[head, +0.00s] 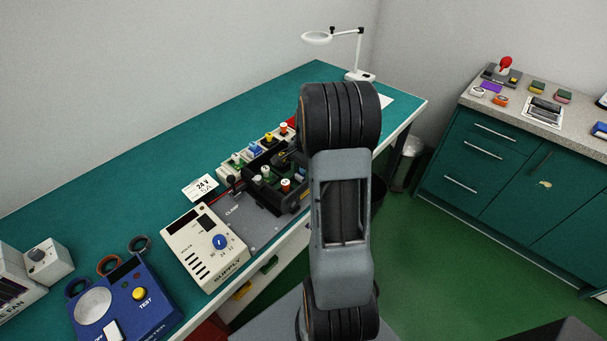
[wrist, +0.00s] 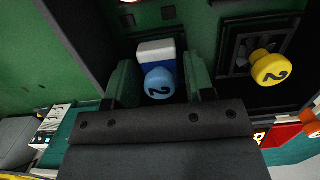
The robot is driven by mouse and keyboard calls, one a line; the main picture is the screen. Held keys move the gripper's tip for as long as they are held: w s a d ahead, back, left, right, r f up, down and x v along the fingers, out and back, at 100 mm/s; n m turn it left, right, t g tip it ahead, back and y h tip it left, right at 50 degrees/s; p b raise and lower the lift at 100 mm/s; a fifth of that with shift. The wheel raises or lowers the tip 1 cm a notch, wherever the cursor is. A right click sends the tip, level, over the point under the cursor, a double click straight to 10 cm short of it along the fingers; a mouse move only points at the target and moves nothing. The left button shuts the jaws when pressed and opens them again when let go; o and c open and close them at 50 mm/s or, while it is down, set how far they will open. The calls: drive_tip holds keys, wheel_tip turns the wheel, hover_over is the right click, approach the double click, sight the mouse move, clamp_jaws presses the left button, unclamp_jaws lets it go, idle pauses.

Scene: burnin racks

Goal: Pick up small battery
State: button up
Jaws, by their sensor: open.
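I cannot tell for sure which thing is the small battery. In the wrist view, a blue and white block with a light-blue round cap marked 2 (wrist: 159,82) sits between the fingers of my gripper (wrist: 158,68). The green fingers are apart, one on each side of it; whether they touch it is unclear. A yellow cap marked 2 (wrist: 272,68) stands in a dark square recess to the right. In the head view, my arm hides my gripper, and a blue piece (head: 254,149) shows in the row of coloured parts on the bench.
The teal bench (head: 150,160) holds a cream supply box (head: 198,262), a blue tester (head: 140,312) and a lamp (head: 358,60). A dark rack (head: 258,190) with several capped pieces lies beside my arm. A counter (head: 565,120) with small items stands at right.

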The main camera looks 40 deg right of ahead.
drive_tip(key=shift+c, duration=0.5)
drive_tip(key=c, duration=0.6)
drive_tip(key=shift+c, duration=0.2)
drive_tip(key=shift+r, duration=0.15)
